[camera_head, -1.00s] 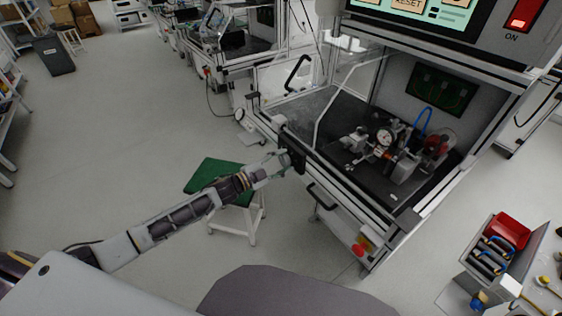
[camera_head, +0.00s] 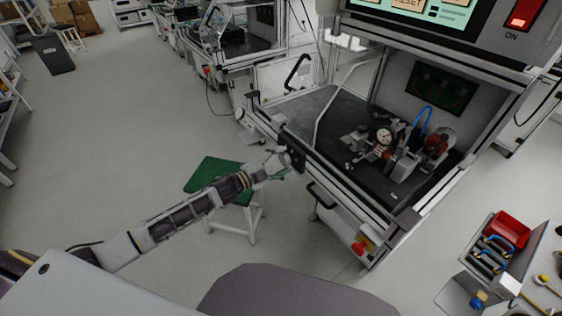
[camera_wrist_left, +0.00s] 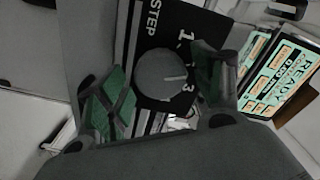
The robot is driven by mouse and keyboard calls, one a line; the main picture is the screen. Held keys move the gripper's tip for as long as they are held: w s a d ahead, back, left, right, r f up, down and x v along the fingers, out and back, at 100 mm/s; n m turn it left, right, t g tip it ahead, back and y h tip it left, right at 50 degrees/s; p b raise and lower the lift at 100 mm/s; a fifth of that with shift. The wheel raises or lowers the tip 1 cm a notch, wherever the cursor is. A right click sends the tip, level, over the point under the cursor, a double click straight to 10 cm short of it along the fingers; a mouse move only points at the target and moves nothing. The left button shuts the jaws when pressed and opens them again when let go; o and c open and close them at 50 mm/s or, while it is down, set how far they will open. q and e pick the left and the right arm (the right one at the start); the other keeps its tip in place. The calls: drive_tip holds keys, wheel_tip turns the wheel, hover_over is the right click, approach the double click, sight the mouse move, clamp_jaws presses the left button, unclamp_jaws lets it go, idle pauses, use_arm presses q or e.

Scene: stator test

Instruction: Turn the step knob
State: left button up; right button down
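The step knob (camera_wrist_left: 163,75) is a round grey knob with a white pointer line. It sits on a black panel (camera_wrist_left: 150,32) marked STEP, with a 1 and a 3 showing; part of the scale is hidden by a finger. The pointer points right in the left wrist view. My left gripper (camera_wrist_left: 162,88) is open, with green-padded fingers on either side of the knob. The right finger looks very near it; I cannot tell if it touches. In the head view my left gripper (camera_head: 279,166) is at the panel (camera_head: 293,150) on the bench's front rail. My right gripper is out of view.
The test bench (camera_head: 345,185) holds a fixture with a dial gauge (camera_head: 384,136). A green-topped stool (camera_head: 215,172) stands below my left forearm. A lit screen (camera_wrist_left: 283,75) shows READY. A tool box with a red bin (camera_head: 508,230) is at lower right.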

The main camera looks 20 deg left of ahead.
use_arm(q)
drive_tip(key=shift+v, duration=1.4)
drive_tip(key=v, duration=0.9)
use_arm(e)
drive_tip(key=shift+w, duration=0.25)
use_arm(q)
drive_tip(key=shift+a, duration=0.1)
idle(0.4)
